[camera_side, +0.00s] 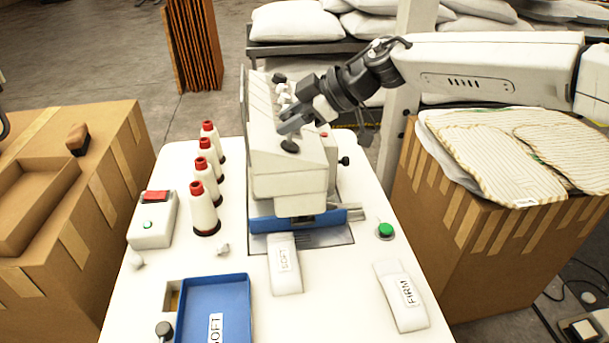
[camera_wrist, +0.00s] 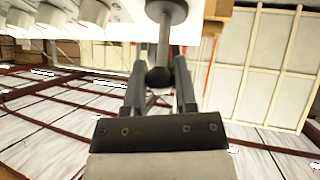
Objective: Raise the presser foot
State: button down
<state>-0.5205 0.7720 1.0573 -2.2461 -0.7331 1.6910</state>
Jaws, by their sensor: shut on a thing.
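The white sewing machine (camera_side: 265,165) stands on the white table, its head over a metal plate. The presser foot itself is too small and shaded under the head to make out. My gripper (camera_side: 288,124) is at the top of the machine, coming in from the upper right. In the wrist view its two dark fingers (camera_wrist: 158,85) are shut on a round black knob (camera_wrist: 160,77) at the end of a grey lever stem (camera_wrist: 163,40). The stem runs up to a dark round hub (camera_wrist: 166,10). The fingers and arm partly hide the machine's top in the side view.
Several red-capped spools (camera_side: 204,207) stand left of the machine. A white pouch marked SOFT (camera_side: 286,277) lies before it, one marked FIRM (camera_side: 408,313) to the right. A blue tray (camera_side: 246,291), a green button (camera_side: 386,231) and a red-switched box (camera_side: 150,229) are on the table.

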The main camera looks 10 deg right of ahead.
jog(key=shift+a+h, duration=0.45)
jog(key=shift+h, duration=0.45)
jog(key=shift+a+h, duration=0.15)
jog(key=shift+h, duration=0.15)
jog(key=shift+c, duration=2)
grip_release()
jog(key=v, duration=0.7)
jog(key=shift+d+r, duration=0.25)
jog(key=shift+r, duration=0.05)
jog(key=shift+d, duration=0.15)
